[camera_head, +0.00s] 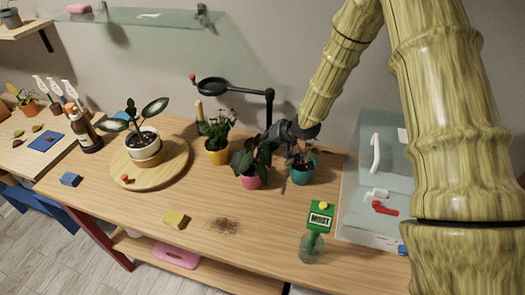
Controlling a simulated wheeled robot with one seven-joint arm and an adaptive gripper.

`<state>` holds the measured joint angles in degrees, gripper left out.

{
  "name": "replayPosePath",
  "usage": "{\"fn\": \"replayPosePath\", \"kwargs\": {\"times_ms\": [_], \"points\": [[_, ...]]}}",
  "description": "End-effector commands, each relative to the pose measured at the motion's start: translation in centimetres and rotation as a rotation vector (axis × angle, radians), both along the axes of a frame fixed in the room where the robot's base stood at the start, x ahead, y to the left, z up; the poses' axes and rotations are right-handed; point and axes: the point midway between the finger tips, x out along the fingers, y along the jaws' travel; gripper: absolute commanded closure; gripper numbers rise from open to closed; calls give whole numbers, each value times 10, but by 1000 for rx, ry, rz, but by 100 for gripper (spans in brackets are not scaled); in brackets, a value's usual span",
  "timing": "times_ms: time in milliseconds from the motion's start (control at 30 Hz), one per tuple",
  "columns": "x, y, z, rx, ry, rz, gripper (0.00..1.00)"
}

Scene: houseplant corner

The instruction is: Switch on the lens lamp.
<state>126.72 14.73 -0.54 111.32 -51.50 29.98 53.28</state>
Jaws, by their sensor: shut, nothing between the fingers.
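The lens lamp has a black round head (214,86) on a thin arm that runs right to a dark upright post (269,105). A small red knob sticks out at the left of the head. The lamp's base and any switch there are hidden behind the plants and my gripper. My gripper (266,139) is shut and empty. It is at the back of the table, close to the lower part of the post and just above the pink-potted plant (251,172). I cannot tell whether it touches the post or leaves.
A teal-potted plant (301,170) and a yellow-potted plant (215,145) stand close by. A wooden turntable (176,173) holds a larger plant. The table's front middle is mostly clear.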

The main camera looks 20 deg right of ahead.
Motion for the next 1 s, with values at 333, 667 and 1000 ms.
{"fn": "replayPosePath", "kwargs": {"times_ms": [333,667,1000], "points": [[0,0,-1,0,0,0,100],[-1,1,-9,-1,0,1,100],[-1,0,-9,0,0,0,100]]}}
